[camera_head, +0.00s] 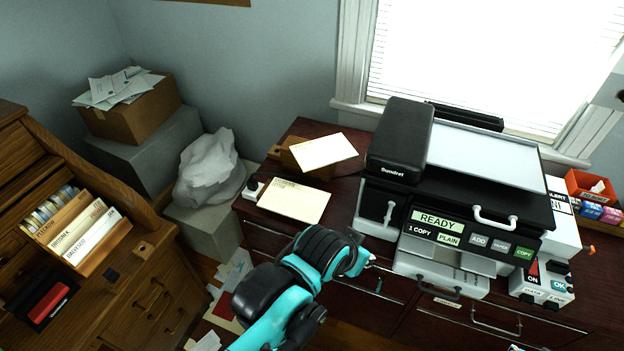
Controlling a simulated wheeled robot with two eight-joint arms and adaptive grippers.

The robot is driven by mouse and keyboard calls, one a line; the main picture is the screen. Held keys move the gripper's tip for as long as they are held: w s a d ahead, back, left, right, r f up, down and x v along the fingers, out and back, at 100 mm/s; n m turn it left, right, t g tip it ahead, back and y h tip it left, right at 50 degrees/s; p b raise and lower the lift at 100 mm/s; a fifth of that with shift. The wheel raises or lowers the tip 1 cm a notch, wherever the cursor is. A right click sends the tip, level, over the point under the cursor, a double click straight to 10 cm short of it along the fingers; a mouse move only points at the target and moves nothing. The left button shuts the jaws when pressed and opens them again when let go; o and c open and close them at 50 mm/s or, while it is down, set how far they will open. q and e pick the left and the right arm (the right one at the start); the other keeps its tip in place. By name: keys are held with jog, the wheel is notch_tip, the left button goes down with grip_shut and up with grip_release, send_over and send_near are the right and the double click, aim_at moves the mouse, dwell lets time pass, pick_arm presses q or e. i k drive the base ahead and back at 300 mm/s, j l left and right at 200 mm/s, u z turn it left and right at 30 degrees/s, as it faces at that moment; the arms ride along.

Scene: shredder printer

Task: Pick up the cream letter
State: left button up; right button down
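Two cream sheets are at the left end of the dark red cabinet. One cream letter (294,201) lies flat near the front edge, with faint print at its upper left. I cannot tell which one the task names. My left arm reaches up from the bottom, and its gripper end (368,262) is in front of the cabinet, right of and below the flat letter, touching neither sheet. Its fingers are mostly hidden. My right gripper is not in view.
A black and white copier (455,190) stands right of the letters, its panel reading READY. A white socket-like block (253,188) sits left of the flat letter. A wooden desk with file folders (75,220) is at left. Papers (235,270) lie on the floor.

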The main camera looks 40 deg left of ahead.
aim_at(299, 202)
jog(key=u, duration=1.5)
